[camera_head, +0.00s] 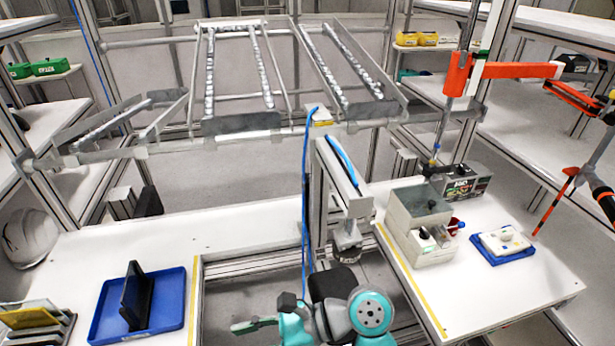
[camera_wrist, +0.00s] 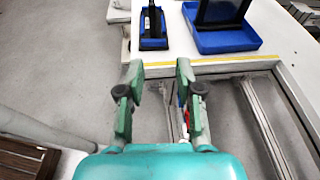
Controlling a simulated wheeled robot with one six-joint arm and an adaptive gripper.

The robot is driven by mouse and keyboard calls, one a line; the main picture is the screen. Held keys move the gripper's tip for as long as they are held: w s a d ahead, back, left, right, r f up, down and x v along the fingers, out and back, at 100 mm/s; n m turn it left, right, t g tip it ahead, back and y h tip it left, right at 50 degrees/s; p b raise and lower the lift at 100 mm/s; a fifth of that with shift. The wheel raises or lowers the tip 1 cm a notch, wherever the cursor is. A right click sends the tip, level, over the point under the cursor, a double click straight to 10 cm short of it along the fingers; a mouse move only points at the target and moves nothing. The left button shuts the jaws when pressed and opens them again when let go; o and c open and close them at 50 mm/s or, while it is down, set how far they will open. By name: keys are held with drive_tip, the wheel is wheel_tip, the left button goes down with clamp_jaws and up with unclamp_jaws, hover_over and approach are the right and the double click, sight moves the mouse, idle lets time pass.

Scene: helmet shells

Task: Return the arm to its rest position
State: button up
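My gripper (camera_wrist: 160,72) is open in the wrist view, with its two green fingers apart and nothing seen between the tips. It hangs over the gap in front of the white table edge. In the head view my teal arm is folded low at the bottom centre, and the green finger end of my gripper (camera_head: 245,326) points left. Both fingers cannot be told apart there.
A blue tray (camera_head: 171,322) with a black upright piece (camera_head: 137,296) is on the left table. A slotted holder (camera_head: 38,322) stands left of it. A grey box machine (camera_head: 419,222) and a smaller blue tray (camera_head: 520,254) are on the right table. A white helmet shell (camera_head: 30,238) is far left.

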drive_tip(key=d+f+t+h, duration=0.2)
drive_tip(key=d+f+t, duration=0.45)
drive_tip(key=f, duration=0.45)
drive_tip(key=s+d+f+n+t+h, duration=0.2)
drive_tip(key=s+d+f+t+h, duration=0.4)
drive_tip(key=d, duration=0.4)
drive_tip(key=s+d+f+n+h, duration=0.1)
drive_tip(key=s+d+n+h, duration=0.2)
drive_tip(key=s+d, duration=0.35)
drive_tip(key=s+d+r+n+t+h, duration=0.1)
drive_tip(key=s+d+r+n+t, duration=0.1)
drive_tip(key=s+r+n, duration=0.3)
drive_tip(key=s+d+r+n+t+h, duration=0.2)
drive_tip(key=s+d+r+n, duration=0.2)
drive_tip(key=s, duration=0.4)
drive_tip(key=shift+s+r+n, duration=0.4)
drive_tip(key=shift+r+n, duration=0.4)
drive_tip(key=shift+n, duration=0.2)
drive_tip(key=shift+d, duration=0.1)
